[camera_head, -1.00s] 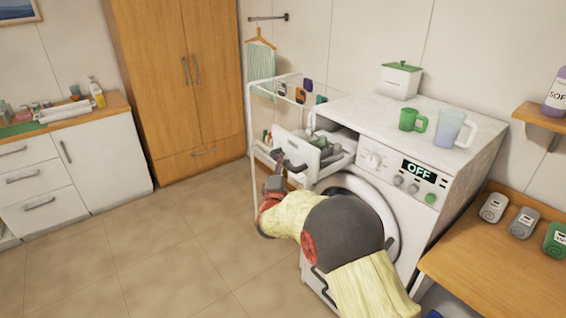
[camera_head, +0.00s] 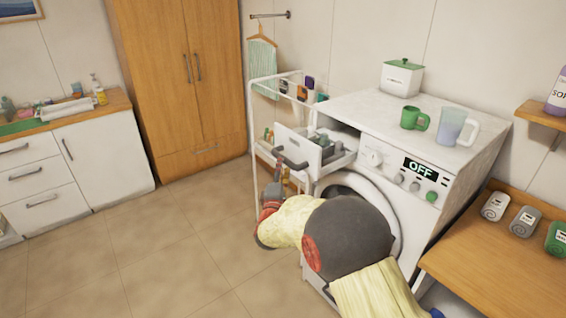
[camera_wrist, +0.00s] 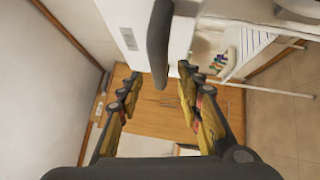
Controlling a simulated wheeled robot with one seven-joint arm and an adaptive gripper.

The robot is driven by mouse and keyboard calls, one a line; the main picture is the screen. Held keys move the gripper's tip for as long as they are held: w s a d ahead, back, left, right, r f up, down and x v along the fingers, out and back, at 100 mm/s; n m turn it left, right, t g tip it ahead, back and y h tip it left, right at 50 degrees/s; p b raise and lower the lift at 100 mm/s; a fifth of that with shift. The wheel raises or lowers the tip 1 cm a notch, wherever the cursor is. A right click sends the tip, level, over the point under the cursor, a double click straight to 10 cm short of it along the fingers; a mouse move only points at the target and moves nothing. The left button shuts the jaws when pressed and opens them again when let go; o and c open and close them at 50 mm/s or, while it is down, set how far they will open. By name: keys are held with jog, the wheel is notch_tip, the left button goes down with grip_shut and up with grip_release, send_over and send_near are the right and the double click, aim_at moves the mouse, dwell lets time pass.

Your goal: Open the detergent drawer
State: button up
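The white detergent drawer (camera_head: 303,147) is pulled out of the upper left of the washing machine (camera_head: 440,188). Its inner compartments show from above. The dark drawer handle (camera_head: 290,160) is on its front; in the wrist view the handle (camera_wrist: 160,42) lies ahead of the fingertips, between their lines, beside the white drawer front (camera_wrist: 122,25). My gripper (camera_head: 274,180) is just below and in front of the handle in the head view. In the wrist view my gripper (camera_wrist: 157,80) has its fingers apart with nothing between them, and the handle appears clear of them.
A white rack cart (camera_head: 252,125) with bottles stands close behind and left of the drawer. A green mug (camera_head: 414,118), a clear pitcher (camera_head: 450,127) and a white box (camera_head: 402,77) stand on the machine. The floor (camera_head: 150,255) at left is clear.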

jog(key=s+a+f, duration=0.1)
jog(key=s, duration=0.6)
jog(key=shift+s, duration=0.3)
